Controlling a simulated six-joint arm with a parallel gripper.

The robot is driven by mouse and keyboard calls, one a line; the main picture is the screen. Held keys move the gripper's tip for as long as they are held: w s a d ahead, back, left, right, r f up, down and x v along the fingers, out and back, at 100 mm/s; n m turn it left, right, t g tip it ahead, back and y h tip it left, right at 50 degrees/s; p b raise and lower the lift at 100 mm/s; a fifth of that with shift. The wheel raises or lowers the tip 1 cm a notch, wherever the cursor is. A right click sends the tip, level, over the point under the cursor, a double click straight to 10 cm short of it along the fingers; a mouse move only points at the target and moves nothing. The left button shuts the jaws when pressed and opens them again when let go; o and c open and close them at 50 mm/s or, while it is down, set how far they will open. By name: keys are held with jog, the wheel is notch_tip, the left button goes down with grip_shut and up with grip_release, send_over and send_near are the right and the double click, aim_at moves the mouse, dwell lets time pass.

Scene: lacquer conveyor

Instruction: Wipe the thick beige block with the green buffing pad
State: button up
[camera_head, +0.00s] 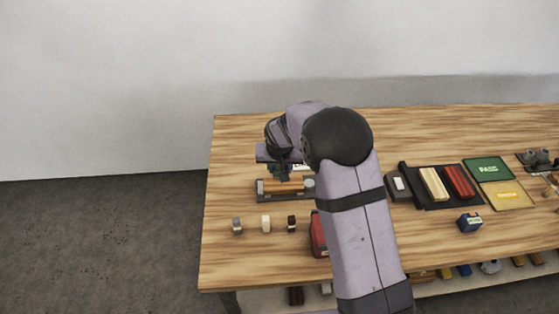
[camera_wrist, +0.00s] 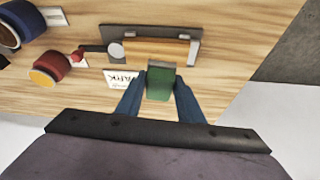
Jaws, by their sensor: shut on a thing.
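My gripper (camera_wrist: 160,88) is shut on the green buffing pad (camera_wrist: 159,81) in the wrist view. A tan-beige block (camera_wrist: 158,48) sits in a dark grey fixture (camera_wrist: 180,31) just beyond the pad. The pad overlaps the block's near edge in the picture; I cannot tell whether they touch. In the head view the tan block (camera_head: 285,188) lies in the fixture below my gripper (camera_head: 284,174), and my arm hides part of that area. A long cream block (camera_head: 433,184) lies on the black conveyor (camera_head: 409,180), beside a red block (camera_head: 458,181).
Three small blocks stand in front of the fixture, including a cream one (camera_head: 266,223). A red object (camera_head: 318,235) is partly behind my arm. The table's left edge is clear.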

jog(key=shift+w+a+r+n, duration=0.15)
jog(key=shift+w+n, duration=0.15)
jog(key=shift+w, duration=0.1)
jog(key=shift+w+a+r+n, duration=0.15)
jog(key=shift+w+n, duration=0.15)
jog(key=shift+w, duration=0.05)
jog(key=shift+f, duration=0.1)
